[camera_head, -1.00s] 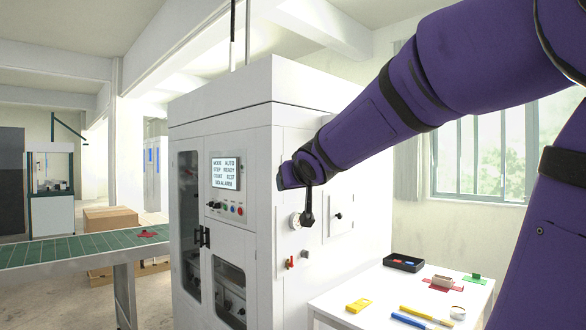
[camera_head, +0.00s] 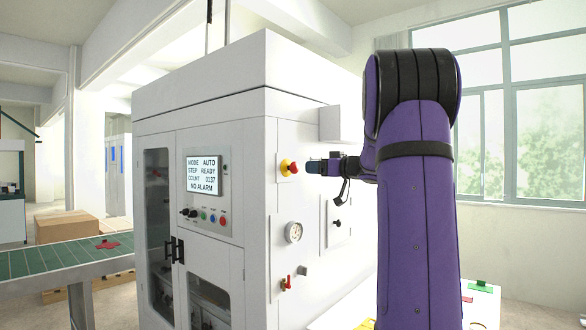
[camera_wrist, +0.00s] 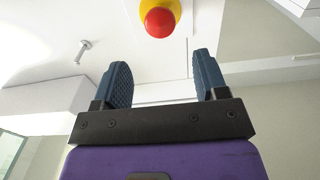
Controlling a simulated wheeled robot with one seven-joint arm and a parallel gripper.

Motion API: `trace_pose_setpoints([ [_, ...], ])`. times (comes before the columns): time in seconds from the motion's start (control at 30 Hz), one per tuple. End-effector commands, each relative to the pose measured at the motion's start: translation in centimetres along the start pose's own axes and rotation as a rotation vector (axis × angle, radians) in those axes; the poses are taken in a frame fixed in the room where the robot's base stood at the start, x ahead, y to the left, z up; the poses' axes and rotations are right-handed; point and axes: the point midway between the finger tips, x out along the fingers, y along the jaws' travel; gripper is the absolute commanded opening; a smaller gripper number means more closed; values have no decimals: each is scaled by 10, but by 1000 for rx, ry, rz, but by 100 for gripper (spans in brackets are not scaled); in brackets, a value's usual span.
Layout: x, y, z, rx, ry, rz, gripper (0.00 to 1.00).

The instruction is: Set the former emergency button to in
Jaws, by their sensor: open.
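The emergency button (camera_head: 289,168) is a red mushroom head on a yellow base, on the right side wall of the white box former (camera_head: 250,240). It also shows at the top middle of the wrist view (camera_wrist: 160,22), beyond the fingertips. My gripper (camera_head: 308,167) points left at the button in the head view, close to it, with a small gap. In the wrist view my gripper (camera_wrist: 163,82) is open, its two blue ribbed fingers apart with nothing between them. The frames do not clearly show whether the button is pressed in.
A screen (camera_head: 203,175) reads MODE AUTO, STEP READY, NO ALARM. A gauge (camera_head: 293,232) and a red-handled valve (camera_head: 287,283) sit below the button. A grey box (camera_head: 328,124) juts from the wall above my gripper. A green conveyor (camera_head: 60,258) is at left.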

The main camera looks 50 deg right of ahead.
Motion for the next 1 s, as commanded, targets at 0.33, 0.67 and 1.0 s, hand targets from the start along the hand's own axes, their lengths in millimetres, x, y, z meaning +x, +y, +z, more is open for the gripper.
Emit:
trace_pose_setpoints([
  [0.33, 62, -1, 0, 0, 0, -1, 66],
  [0.67, 94, 0, 0, 0, 1, 2, 66],
  [1.0, 96, 0, 0, 0, 1, 2, 62],
])
